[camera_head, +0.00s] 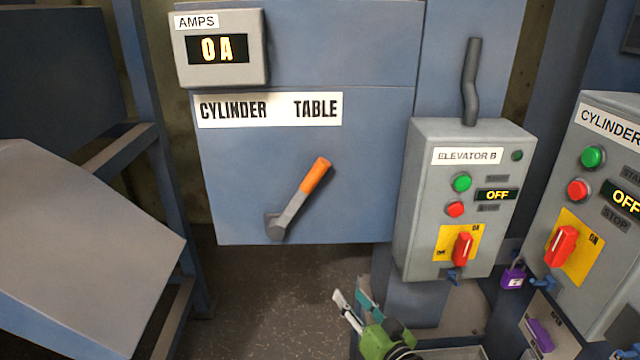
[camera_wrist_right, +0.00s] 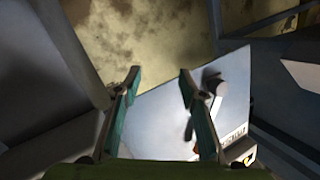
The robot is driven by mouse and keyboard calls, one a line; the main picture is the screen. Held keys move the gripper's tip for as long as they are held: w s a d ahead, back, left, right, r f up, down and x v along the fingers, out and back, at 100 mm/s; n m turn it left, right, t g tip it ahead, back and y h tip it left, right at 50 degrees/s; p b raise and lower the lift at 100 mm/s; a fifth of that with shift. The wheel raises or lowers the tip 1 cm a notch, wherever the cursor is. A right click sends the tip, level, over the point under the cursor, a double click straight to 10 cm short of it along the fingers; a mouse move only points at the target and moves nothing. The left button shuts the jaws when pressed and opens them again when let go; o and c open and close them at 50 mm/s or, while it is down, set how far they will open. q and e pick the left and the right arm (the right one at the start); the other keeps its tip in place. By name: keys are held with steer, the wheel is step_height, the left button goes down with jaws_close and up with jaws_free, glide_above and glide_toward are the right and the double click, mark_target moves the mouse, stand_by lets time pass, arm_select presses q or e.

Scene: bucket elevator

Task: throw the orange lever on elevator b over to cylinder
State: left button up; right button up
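The orange-handled lever (camera_head: 315,175) is on the blue panel (camera_head: 230,170) under a white label (camera_head: 268,110) reading CYLINDER at left and TABLE at right. Its grey shaft rises from a low pivot and leans up and right, toward the TABLE side. My right gripper (camera_head: 352,298) is below the panel's lower edge, right of the lever and apart from it. In the right wrist view my right gripper (camera_wrist_right: 160,75) is open, with nothing between its fingers. A panel with a dark lever-like part (camera_wrist_right: 190,128) shows beyond the right finger. My left gripper is not in view.
The ELEVATOR B box (camera_head: 425,190) stands right of the panel, with a red switch and an OFF display. A CYLINDER control box (camera_head: 590,200) is farther right. An AMPS meter (camera_head: 218,72) reads 0 A. A grey sloped surface (camera_head: 80,250) fills the lower left.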

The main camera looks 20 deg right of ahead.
step_height(320, 180, up, 15)
steer(key=a+t+y, duration=0.1)
steer(key=t+y, duration=0.1)
steer(key=t, duration=0.3)
glide_toward(320, 178)
steer(key=shift+y, duration=0.3)
steer(key=p+x, duration=0.3)
steer(key=x, duration=0.7)
steer(key=shift+f, duration=0.15)
jaws_close()
